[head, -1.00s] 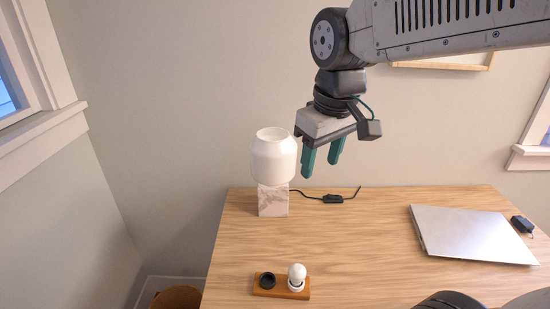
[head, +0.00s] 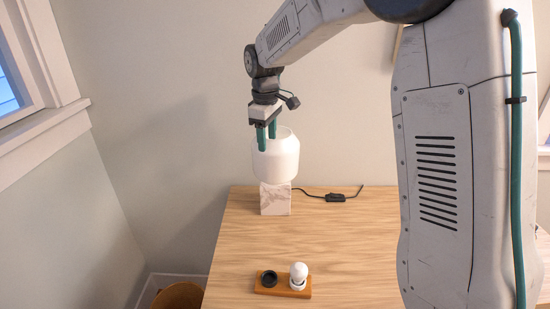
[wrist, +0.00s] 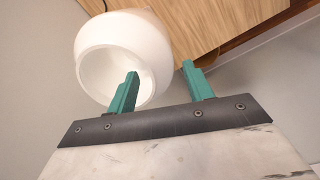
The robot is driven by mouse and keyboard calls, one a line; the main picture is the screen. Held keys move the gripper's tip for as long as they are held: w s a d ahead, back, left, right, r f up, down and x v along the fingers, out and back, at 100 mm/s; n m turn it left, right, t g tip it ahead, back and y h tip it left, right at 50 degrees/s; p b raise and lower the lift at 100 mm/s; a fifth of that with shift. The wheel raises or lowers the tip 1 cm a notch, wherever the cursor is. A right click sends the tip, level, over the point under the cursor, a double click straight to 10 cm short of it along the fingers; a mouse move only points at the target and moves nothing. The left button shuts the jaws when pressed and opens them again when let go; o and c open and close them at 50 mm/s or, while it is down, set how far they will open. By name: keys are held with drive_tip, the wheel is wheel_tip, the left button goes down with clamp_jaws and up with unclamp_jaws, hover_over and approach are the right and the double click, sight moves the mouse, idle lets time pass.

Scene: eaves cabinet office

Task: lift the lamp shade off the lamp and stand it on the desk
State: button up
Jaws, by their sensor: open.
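The white lamp shade (head: 277,163) sits upright on the lamp's marbled square base (head: 276,200), at the desk's back left. Its open top also shows in the wrist view, where the shade (wrist: 120,35) fills the upper left. My gripper (head: 266,144) is open above the shade's near-left rim, pointing down. In the wrist view my gripper (wrist: 160,69) has one finger over the shade's opening and the other outside its wall, with the rim between them in the picture. I cannot tell whether either finger touches the shade.
The wooden desk (head: 235,240) is bare in front of the lamp. A small wooden tray (head: 267,290) near the front holds a light bulb (head: 299,272) and a black ring (head: 269,278). A cord with a switch (head: 336,198) lies right of the lamp. My arm hides the desk's right side.

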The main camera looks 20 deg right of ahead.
sight(276, 157)
drive_tip(key=f, duration=0.7)
drive_tip(key=shift+w+a, duration=0.15)
drive_tip(key=shift+w, duration=0.15)
drive_tip(key=shift+r, duration=0.1)
clamp_jaws()
